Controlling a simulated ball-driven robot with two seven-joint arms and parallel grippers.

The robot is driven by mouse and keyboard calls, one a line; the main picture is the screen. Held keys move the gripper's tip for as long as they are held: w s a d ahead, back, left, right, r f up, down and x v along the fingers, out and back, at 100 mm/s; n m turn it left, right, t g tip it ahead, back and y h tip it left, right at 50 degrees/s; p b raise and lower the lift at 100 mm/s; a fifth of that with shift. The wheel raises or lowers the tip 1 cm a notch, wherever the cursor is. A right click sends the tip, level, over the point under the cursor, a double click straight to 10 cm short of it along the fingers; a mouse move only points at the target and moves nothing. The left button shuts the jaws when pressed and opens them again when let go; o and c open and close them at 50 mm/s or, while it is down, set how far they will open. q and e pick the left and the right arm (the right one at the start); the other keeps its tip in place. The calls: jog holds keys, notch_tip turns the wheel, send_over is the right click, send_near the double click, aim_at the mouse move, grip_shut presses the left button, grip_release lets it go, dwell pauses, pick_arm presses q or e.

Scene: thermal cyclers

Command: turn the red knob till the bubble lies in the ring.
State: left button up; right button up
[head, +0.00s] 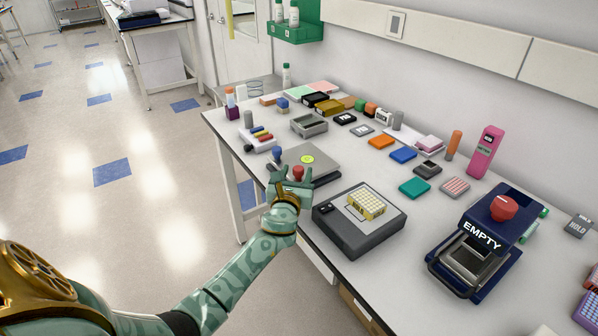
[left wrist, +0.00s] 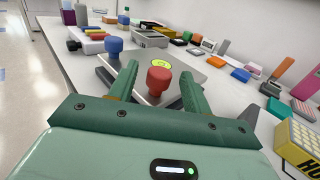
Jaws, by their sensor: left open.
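The red knob (head: 298,173) stands at the near corner of a flat grey levelling plate (head: 322,163). A blue knob (head: 277,154) stands at another corner of the plate. A yellow-green round bubble level (head: 307,159) is set on the plate; the bubble's place in its ring is too small to tell. My left gripper (head: 291,180) is open, with its fingers on either side of the red knob. In the left wrist view the red knob (left wrist: 159,80) shows between the two green fingers, with gaps beside it. My right gripper is not in view.
A dark block device with a yellow well plate (head: 367,205) stands right of the plate. A navy cycler marked EMPTY (head: 482,240) is farther right. A rack of coloured tubes (head: 261,138) and a grey tray (head: 309,125) lie behind. The table's front edge runs close by the knob.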

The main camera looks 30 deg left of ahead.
pick_arm(q)
jog(key=shift+x, duration=1.3)
jog(key=c, duration=1)
jog(key=shift+o, duration=0.2)
jog(key=shift+h, duration=0.3)
jog(key=shift+m+h+b, duration=0.3)
